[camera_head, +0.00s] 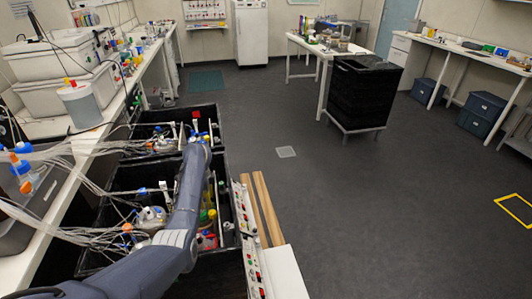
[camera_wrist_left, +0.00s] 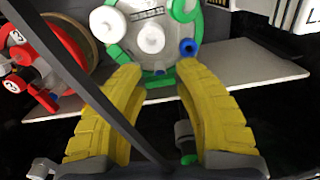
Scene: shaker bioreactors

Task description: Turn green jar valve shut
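In the left wrist view, a jar with a green rim (camera_wrist_left: 117,52) shows at the top centre, with white caps and a blue port (camera_wrist_left: 188,47) on its face. Green fittings (camera_wrist_left: 184,10) stick out at its upper edge, and a green piece sits low between my fingertips; I cannot tell which part is the valve. My left gripper (camera_wrist_left: 158,76) has its two yellow fingers spread apart, tips close to the jar's lower edge, with nothing clearly held. In the head view my left arm reaches over the black bins, and its fingers cannot be made out. My right gripper is not in view.
A red-fitted jar (camera_wrist_left: 50,60) stands left of the green one on a grey plate (camera_wrist_left: 255,68). A dark bar crosses the wrist view diagonally. Black bins (camera_head: 122,178) hold several jars and tubes. A cart (camera_head: 360,95) stands farther off, with open floor between.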

